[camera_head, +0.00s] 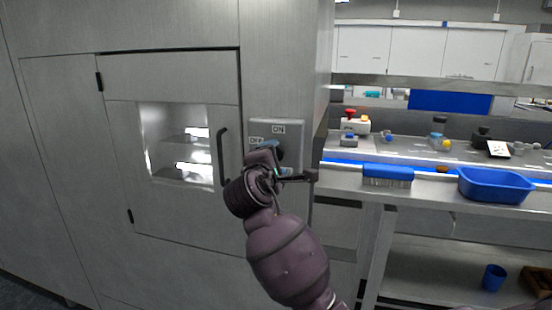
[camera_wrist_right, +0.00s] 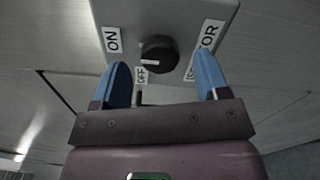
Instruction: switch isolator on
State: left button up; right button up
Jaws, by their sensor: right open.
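The isolator is a grey box (camera_head: 290,127) on the steel wall, right of the cabinet door, with ON and OFF labels. In the right wrist view its black round knob (camera_wrist_right: 158,54) sits on the grey plate (camera_wrist_right: 128,14), between the ON, OFF and ISOLATOR labels. A short white mark shows on the knob's side near OFF. My right gripper (camera_head: 274,157) is in front of the box and hides much of the knob in the head view. In the wrist view its blue fingers (camera_wrist_right: 163,76) are apart, with the knob ahead between them; no contact is visible. My left gripper is out of view.
A cabinet door with a lit window (camera_head: 180,145) and a dark upright handle (camera_head: 222,158) is just left of the isolator. To the right, a bench holds a blue tub (camera_head: 496,187), a blue-topped brush (camera_head: 388,175) and a red-buttoned box (camera_head: 355,123).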

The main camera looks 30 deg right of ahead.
jog(key=b+v, duration=0.1)
jog(key=v, duration=0.7)
jog(key=shift+s+a, duration=0.15)
jog(key=w+a+r+m+t+y, duration=0.1)
jog(key=w+a+m+t+y, duration=0.1)
jog(key=w+a+t+y, duration=0.3)
jog(key=a+f+m+t+y, duration=0.25)
jog(key=f+y, duration=0.55)
jog(key=f, duration=0.8)
jog(key=s+d+f+m+g, duration=0.2)
jog(key=s+f+m+g, duration=0.1)
jog(key=s+f, duration=1)
jog(key=s+d+f+m+g+b, duration=0.1)
jog(key=s+d+f+m+g, duration=0.2)
jog(key=s+f, duration=1.1)
notch_tip(320, 180, down, 3)
jog(key=shift+d+f+g+y, duration=0.2)
jog(key=shift+g+y, duration=0.1)
jog(key=shift+g, duration=0.45)
